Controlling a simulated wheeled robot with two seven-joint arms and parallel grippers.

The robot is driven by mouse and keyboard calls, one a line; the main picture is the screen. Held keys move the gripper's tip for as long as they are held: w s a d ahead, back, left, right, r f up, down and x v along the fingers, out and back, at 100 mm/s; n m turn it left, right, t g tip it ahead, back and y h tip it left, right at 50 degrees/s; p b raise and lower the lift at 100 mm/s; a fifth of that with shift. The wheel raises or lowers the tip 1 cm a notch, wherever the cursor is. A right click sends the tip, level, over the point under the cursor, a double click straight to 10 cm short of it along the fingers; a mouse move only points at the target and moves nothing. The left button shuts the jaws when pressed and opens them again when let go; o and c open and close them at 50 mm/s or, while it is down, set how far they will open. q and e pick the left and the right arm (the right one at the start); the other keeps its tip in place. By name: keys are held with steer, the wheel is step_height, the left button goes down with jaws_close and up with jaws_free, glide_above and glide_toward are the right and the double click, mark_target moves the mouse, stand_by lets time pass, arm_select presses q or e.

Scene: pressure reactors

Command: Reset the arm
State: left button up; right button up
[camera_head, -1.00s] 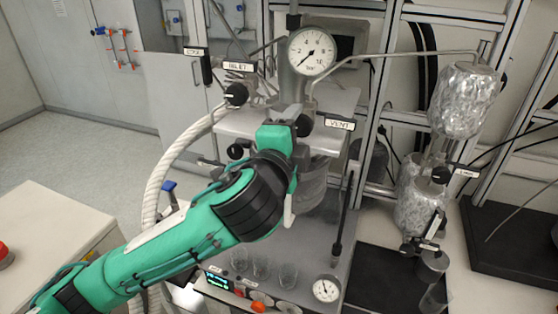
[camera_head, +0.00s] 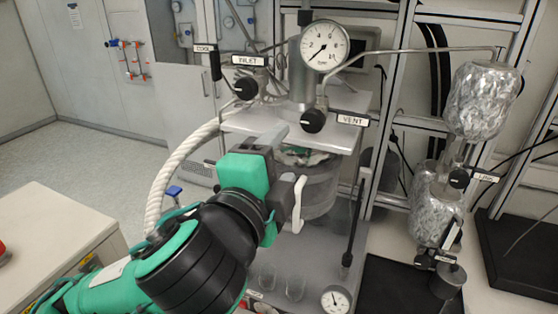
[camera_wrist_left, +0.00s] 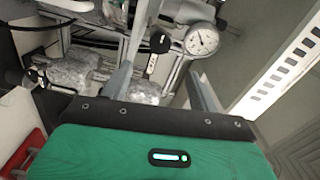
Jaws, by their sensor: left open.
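My left arm comes in from the lower left in the head view. Its gripper (camera_head: 290,165) is in front of the reactor, left of and below the VENT knob (camera_head: 313,120). The jaws are open and I see nothing between them. In the left wrist view, the two grey fingers (camera_wrist_left: 165,60) stand apart, with the black knob and pressure gauge (camera_wrist_left: 202,40) beyond them. The reactor's glass vessel (camera_head: 318,190) is partly hidden behind the gripper. My right gripper is not in view.
The large pressure gauge (camera_head: 325,46) tops the reactor, with the INLET knob (camera_head: 245,87) to its left. Foil-wrapped vessels (camera_head: 480,100) stand at the right. Small glass beakers (camera_head: 295,284) sit below the gripper. The floor (camera_head: 70,155) at the left is clear.

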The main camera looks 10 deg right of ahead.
arm_select(q)
steer(key=w+a+f+n+g+y, duration=0.15)
steer(key=a+f+n, duration=0.3)
steer(key=f, duration=0.45)
steer(key=a+f+n+g+y, duration=0.1)
steer(key=a+f+n+y, duration=0.1)
steer(key=a+f+n, duration=0.45)
steer(key=w+a+f+n+g+y, duration=0.15)
steer(key=a+f, duration=0.25)
steer(key=f, duration=0.6)
steer(key=s+a+f+n+g+y, duration=0.2)
steer(key=s+a+f+n+g, duration=0.2)
steer(key=s+a+f, duration=0.55)
steer(key=s+a+f+n+g+y, duration=0.4)
steer(key=s+a+f, duration=0.3)
steer(key=s+f, duration=0.5)
step_height(320, 180, down, 34)
steer(key=w+h+b, duration=0.1)
steer(key=b, duration=0.2)
steer(key=s+a+f+g+b, duration=0.2)
steer(key=s+f, duration=1.7)
steer(key=f, duration=0.3)
steer(key=shift+a+f, duration=0.3)
steer(key=shift+a, duration=0.05)
